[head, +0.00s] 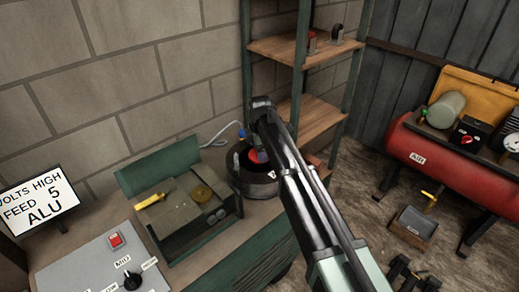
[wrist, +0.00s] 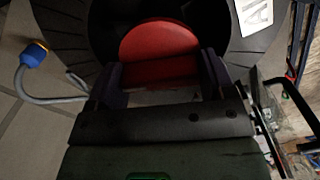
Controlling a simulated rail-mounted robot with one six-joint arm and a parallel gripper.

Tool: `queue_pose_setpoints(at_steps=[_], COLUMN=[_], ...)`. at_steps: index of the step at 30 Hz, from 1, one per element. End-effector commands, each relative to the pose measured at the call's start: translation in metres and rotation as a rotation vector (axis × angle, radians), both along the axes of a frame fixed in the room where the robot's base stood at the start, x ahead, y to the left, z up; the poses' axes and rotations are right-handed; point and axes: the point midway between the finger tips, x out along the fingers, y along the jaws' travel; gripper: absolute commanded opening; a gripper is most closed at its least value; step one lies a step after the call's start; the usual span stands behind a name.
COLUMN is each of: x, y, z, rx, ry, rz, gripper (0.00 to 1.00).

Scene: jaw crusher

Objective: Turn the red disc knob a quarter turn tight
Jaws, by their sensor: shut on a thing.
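The red disc knob (head: 259,156) sits in the top of a dark round drum (head: 262,187) at the bench's far end. In the wrist view, the red disc (wrist: 160,42) stands out against the drum's dark inside (wrist: 65,30). My gripper (wrist: 160,78) has one finger on each side of the disc's near part and is shut on it. In the head view, my gripper (head: 258,142) comes down over the drum, and my arm hides the drum's right side. The disc's lower edge is hidden between the fingers.
A blue plug on a grey cable (wrist: 34,54) lies left of the drum. A green-backed machine (head: 160,172) with a yellow handle stands left on the bench. A shelf rack (head: 300,50) rises just behind my arm. A red tank (head: 440,165) stands at the right.

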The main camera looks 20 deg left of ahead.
Motion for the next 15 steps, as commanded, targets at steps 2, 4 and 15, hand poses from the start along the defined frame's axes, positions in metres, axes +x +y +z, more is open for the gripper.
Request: queue_pose_setpoints(at_steps=[2,4,15], x=[-0.0015,-0.0015,-0.0016], y=[-0.0011,-0.0011,-0.0012], z=[-0.0008,-0.0008,-0.0008], rx=[-0.002,-0.002,-0.003], ry=[0.003,0.003,0.003], rz=[-0.096,-0.238,-0.429], gripper=[0.53,0.53,0.52])
